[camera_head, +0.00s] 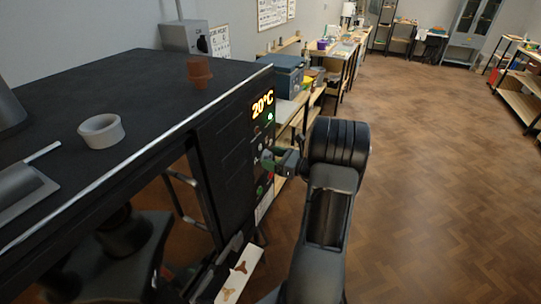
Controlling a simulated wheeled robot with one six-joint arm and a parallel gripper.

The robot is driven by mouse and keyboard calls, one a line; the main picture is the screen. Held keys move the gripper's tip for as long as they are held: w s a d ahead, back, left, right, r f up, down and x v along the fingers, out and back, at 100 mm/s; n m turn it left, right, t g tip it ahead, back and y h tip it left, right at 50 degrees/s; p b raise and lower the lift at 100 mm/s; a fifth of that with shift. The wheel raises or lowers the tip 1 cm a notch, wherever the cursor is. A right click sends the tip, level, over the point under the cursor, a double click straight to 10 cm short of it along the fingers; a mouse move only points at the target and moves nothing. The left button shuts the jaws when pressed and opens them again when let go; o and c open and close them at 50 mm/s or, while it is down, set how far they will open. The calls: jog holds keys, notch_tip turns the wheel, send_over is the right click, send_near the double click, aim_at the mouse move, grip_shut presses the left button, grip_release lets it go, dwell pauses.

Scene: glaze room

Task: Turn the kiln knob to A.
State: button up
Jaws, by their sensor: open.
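The kiln (230,165) is a large dark body with a flat black top at the left. Its front control panel shows a glowing "20°C" display (262,104), with small lights and controls below it. My gripper (268,158) is open at the panel, below the display. The kiln knob is not clearly visible; the gripper and its small size hide it, so I cannot tell its setting or whether the jaws are around it. My arm reaches up from the bottom of the picture to the right of the panel.
A pale ring (102,131) and a brown clay piece (199,72) sit on the kiln top. A grey box (185,37) is on the wall behind. Benches with items (340,50) line the back. The parquet floor (430,170) at right is clear.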

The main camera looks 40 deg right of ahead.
jog(key=shift+w+a, duration=0.2)
jog(key=shift+w, duration=0.2)
jog(key=shift+c, duration=0.4)
jog(key=c, duration=0.7)
jog(key=shift+f, duration=0.1)
